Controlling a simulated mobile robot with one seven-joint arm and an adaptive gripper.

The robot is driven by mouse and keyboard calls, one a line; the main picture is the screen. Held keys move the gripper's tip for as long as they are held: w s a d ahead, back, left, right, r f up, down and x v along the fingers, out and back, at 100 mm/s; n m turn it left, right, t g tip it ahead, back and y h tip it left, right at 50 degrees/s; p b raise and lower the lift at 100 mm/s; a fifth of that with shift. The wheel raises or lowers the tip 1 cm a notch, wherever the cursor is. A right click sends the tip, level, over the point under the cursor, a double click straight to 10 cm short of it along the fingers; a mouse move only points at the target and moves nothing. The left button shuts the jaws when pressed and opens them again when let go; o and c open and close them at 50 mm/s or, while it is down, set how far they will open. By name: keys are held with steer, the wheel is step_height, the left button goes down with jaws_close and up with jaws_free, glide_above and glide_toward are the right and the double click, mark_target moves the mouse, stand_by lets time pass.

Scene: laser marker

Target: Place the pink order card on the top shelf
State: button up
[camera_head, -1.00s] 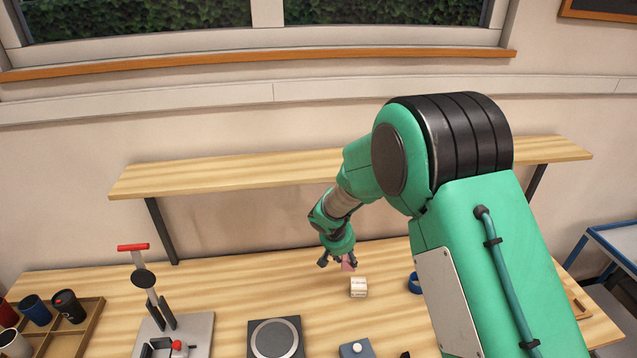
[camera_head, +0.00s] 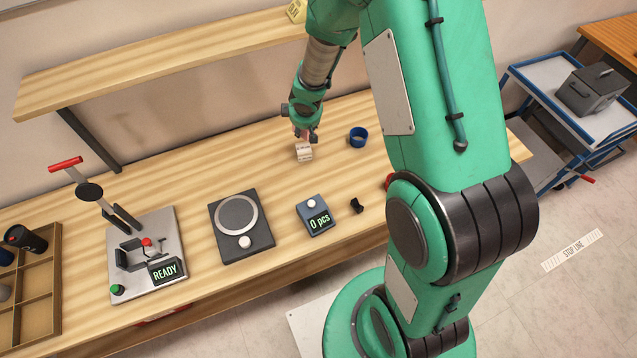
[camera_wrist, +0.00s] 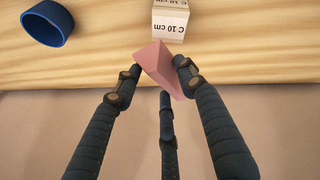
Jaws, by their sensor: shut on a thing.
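The pink order card (camera_wrist: 160,68) is a small folded, tent-like piece held between the fingers of my gripper (camera_wrist: 158,76) in the wrist view. In the head view my gripper (camera_head: 305,134) is low over the back of the workbench, and only a little pink shows at its fingers. The fingers are shut on the card. The top shelf (camera_head: 170,52) is a wooden board on dark brackets above the back of the bench. My arm hides its right part. I cannot tell whether the card touches the bench.
A white block marked "C 10 cm" (camera_head: 304,152) stands close to the card. A blue ring (camera_head: 358,137) is to its right. A yellow item (camera_head: 296,10) is on the shelf. A scale (camera_head: 241,226), counter (camera_head: 316,216) and press (camera_head: 148,256) stand nearer the front.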

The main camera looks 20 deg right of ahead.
mark_target(308, 134)
steer(key=s+n, duration=0.1)
steer(key=n, duration=0.1)
steer(key=s+n+y+p, duration=0.1)
steer(key=s, duration=0.1)
steer(key=shift+s+d+f+n+y, duration=0.2)
steer(key=shift+n+y, duration=0.1)
steer(key=shift+n, duration=0.1)
steer(key=s+a+n+y+p, duration=0.1)
steer(key=s+n, duration=0.1)
steer(key=s, duration=0.1)
steer(key=s+a+n+y, duration=0.1)
steer(key=s+n, duration=0.2)
steer(key=s, duration=0.1)
steer(key=s+a+n+y+p, duration=0.1)
steer(key=s+n, duration=0.2)
steer(key=s, duration=0.1)
steer(key=shift+s+a+r+g+p, duration=0.15)
steer(key=shift+s+g+p, duration=0.15)
steer(key=shift+g, duration=0.1)
jaws_close()
steer(key=shift+s+a+n, duration=0.25)
steer(key=shift+s+n, duration=0.15)
steer(key=shift+s, duration=0.2)
steer(key=shift+f+b, duration=1.35)
steer(key=shift+f, duration=1.55)
steer(key=shift+f+b, duration=1)
steer(key=shift+f, duration=1.05)
